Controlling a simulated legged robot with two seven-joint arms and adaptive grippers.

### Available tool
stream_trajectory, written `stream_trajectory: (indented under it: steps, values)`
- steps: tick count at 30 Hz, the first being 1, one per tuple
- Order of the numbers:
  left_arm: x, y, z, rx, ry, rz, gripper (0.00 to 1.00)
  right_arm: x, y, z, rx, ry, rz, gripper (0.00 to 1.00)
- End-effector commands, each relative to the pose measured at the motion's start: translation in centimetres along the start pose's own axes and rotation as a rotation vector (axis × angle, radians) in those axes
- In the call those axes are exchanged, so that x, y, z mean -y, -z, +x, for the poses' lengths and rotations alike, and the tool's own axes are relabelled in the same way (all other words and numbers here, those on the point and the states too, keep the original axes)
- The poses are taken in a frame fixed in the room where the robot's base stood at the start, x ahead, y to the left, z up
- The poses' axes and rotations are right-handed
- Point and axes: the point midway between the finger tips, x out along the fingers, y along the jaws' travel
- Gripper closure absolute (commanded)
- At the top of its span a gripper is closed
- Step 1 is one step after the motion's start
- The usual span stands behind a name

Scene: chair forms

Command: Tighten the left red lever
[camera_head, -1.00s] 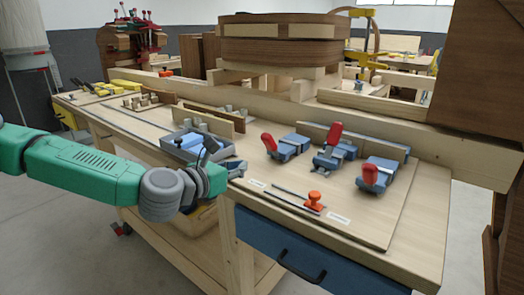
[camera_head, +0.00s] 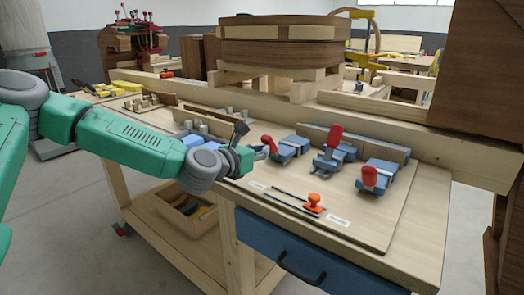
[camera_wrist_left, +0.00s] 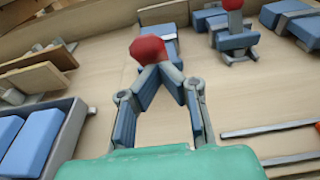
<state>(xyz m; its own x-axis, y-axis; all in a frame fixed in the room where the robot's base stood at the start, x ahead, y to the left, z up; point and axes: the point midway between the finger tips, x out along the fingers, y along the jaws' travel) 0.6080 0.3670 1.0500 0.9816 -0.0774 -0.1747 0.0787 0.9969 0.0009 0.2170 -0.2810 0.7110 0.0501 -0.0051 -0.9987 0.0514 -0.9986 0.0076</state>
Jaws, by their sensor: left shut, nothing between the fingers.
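The left red lever (camera_head: 268,143) stands on the leftmost blue clamp (camera_head: 292,149) on the workbench board. In the left wrist view the lever's red knob (camera_wrist_left: 147,49) is just beyond my fingertips. My left gripper (camera_head: 264,153) reaches in from the left, next to this lever. In the left wrist view my left gripper (camera_wrist_left: 158,69) has its fingertips together with nothing between them. The tips overlap the knob's lower edge in that view; I cannot tell whether they touch it. My right gripper is not in view.
Two more clamps with red levers, the middle (camera_head: 334,136) and the right (camera_head: 370,176), stand to the right. A grey tray with blue blocks (camera_wrist_left: 35,137) lies left of my gripper. An orange-knobbed tool (camera_head: 314,203) and dark rods lie in front. A blue drawer (camera_head: 300,255) hangs below.

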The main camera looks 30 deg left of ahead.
Motion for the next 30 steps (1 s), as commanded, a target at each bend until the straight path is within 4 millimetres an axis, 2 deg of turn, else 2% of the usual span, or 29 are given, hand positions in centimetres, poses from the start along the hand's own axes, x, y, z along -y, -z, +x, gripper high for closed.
stream_trajectory:
  steps: [5, 11, 17, 24, 30]
  values:
    - [-0.1, -0.3, 0.1, -0.016, -0.001, -0.001, 1.0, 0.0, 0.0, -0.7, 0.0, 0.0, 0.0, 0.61]
    - [-0.1, -1.3, 0.5, -0.071, 0.0, 0.001, 1.0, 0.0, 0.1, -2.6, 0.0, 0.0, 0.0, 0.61]
    - [0.1, -3.1, 1.3, -0.18, 0.0, 0.004, 1.0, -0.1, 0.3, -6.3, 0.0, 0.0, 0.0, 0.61]
    - [0.1, -5.0, 3.2, -0.374, 0.0, 0.006, 1.0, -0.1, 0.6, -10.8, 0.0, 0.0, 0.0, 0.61]
    - [0.0, -5.4, 5.2, -0.418, 0.0, -0.001, 1.0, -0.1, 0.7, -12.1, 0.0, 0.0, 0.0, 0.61]
